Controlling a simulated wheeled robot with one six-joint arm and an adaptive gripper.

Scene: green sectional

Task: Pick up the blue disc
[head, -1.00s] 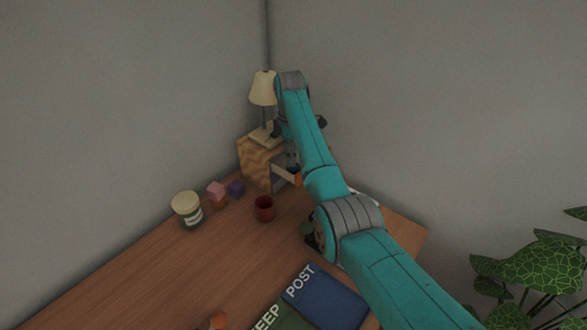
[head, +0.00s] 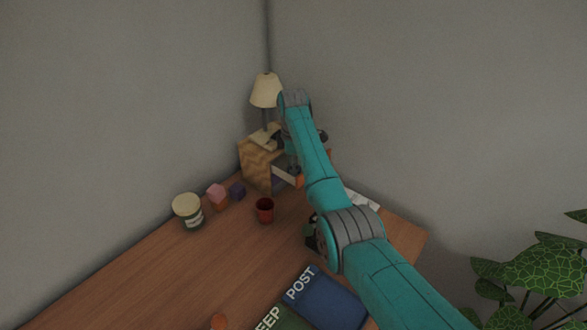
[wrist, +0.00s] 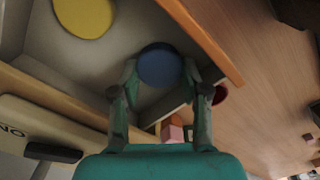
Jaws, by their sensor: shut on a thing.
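The blue disc (wrist: 159,64) sits between the fingers of my gripper (wrist: 160,76) in the wrist view. The fingers are shut on its two sides. The disc is over the grey inside of an open drawer (wrist: 203,42); I cannot tell whether it touches the drawer floor. A yellow disc (wrist: 84,16) lies in the same drawer, apart from the blue one. In the head view my arm hides most of the drawer, and the disc cannot be made out there.
The wooden cabinet (head: 257,168) bears a lamp (head: 266,92). A red cup (head: 264,210), a pink block (head: 216,190), a purple block (head: 237,189) and a lidded jar (head: 188,210) stand nearby on the desk. Blue POST (head: 327,300) and green KEEP (head: 284,318) areas lie in front.

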